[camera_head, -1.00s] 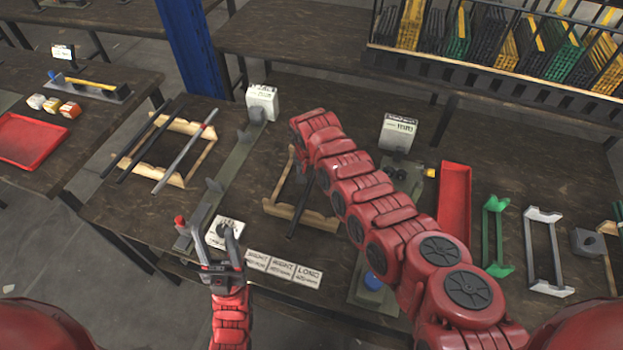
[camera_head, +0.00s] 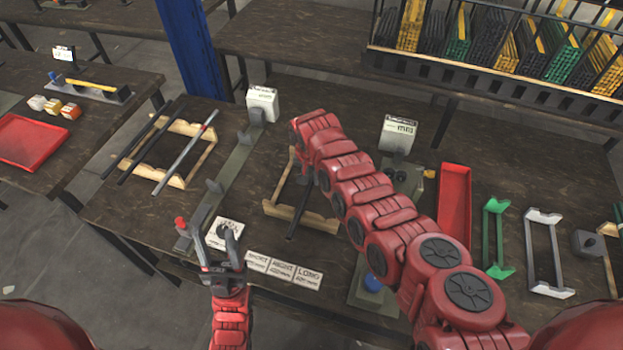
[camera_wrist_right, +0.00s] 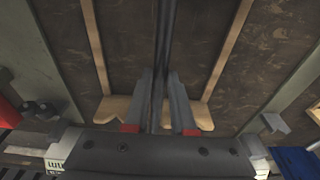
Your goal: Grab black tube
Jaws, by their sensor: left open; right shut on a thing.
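The black tube (camera_head: 292,225) lies lengthwise over a wooden rack (camera_head: 319,221) in the middle of the table, under my right arm. In the right wrist view the tube (camera_wrist_right: 167,35) runs up from between the fingers of my right gripper (camera_wrist_right: 160,100), which are shut on it. The wooden rack's rails (camera_wrist_right: 230,45) lie on either side. In the head view the right gripper (camera_head: 304,166) is mostly hidden by the arm. My left gripper (camera_head: 208,236) is open and empty over the near table edge.
Another wooden rack (camera_head: 204,153) at left carries two black tubes (camera_head: 126,148) and a grey tube (camera_head: 184,161). Label cards (camera_head: 283,269) lie at the front. A red tray (camera_head: 454,205), green rack (camera_head: 490,237) and white rack (camera_head: 543,250) are at right.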

